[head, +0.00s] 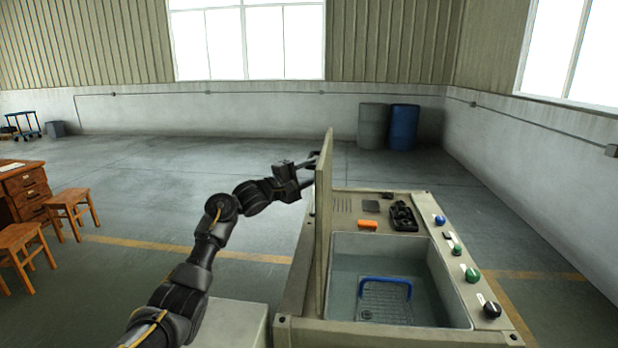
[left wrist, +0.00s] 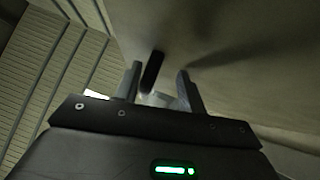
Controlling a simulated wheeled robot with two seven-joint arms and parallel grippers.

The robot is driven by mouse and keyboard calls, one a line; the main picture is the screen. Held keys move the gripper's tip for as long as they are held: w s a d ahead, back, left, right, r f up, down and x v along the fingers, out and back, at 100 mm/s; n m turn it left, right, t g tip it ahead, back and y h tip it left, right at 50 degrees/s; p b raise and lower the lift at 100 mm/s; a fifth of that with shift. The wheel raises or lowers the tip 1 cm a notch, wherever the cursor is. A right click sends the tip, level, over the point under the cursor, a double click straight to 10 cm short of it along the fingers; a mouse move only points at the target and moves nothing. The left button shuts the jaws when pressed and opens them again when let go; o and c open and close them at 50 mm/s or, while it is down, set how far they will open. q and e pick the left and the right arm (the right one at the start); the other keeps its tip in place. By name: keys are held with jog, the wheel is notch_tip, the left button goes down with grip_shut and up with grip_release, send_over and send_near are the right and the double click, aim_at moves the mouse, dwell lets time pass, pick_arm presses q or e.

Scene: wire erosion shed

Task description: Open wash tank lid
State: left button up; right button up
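The wash tank (head: 442,272) is a pale sunken basin in a beige bench at the right in the head view. Its lid (head: 323,200) stands upright, almost edge-on, along the tank's left side, and the basin is uncovered. My left gripper (head: 311,164) is at the outer left face of the lid, near its upper far part. In the left wrist view, the lid's face (left wrist: 235,45) fills the upper right. A dark handle bar (left wrist: 152,70) shows between the spread fingers of my left gripper (left wrist: 159,84), with gaps beside it. My right gripper is out of view.
A wire basket with a blue handle (head: 385,295) sits in the tank. An orange block (head: 367,225) and a black part (head: 403,216) lie behind it. Knobs and buttons (head: 472,275) line the right edge. Wooden stools (head: 72,205) stand far left.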

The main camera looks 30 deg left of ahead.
pick_arm(q)
jog(key=shift+s+d+f, duration=0.15)
jog(key=shift+s+f, duration=0.05)
jog(key=p+v, duration=0.8)
jog(key=v, duration=0.4)
jog(key=shift+s+a, duration=0.15)
jog(key=shift+a, duration=0.05)
dwell(0.7)
jog(key=shift+r, duration=0.15)
jog(key=shift+p, duration=0.3)
jog(key=shift+p, duration=0.6)
